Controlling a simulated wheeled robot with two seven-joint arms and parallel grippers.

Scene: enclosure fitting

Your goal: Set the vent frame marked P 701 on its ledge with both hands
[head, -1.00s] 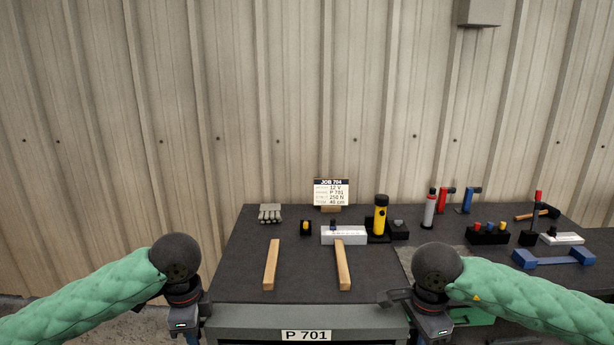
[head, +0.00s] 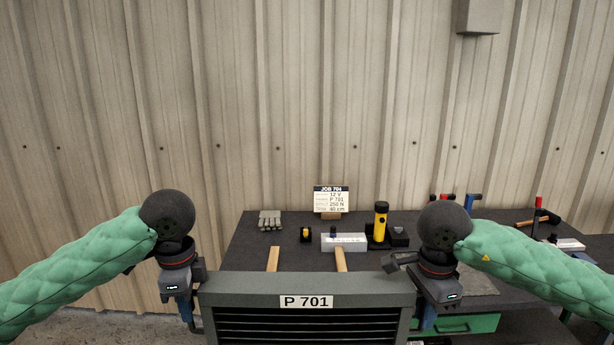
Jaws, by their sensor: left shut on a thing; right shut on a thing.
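The vent frame (head: 250,290) is a dark grey slatted panel with a white P 701 label (head: 306,302) on its top edge. It is at the bottom middle of the head view, and its lower part is cut off by the picture's edge. My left gripper (head: 192,318) is shut on the frame's left side, and my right gripper (head: 424,318) is shut on its right side. The frame looks level between them, in front of the table. Its ledge cannot be made out.
A green drawer (head: 470,325) is at the right. A corrugated wall stands behind.

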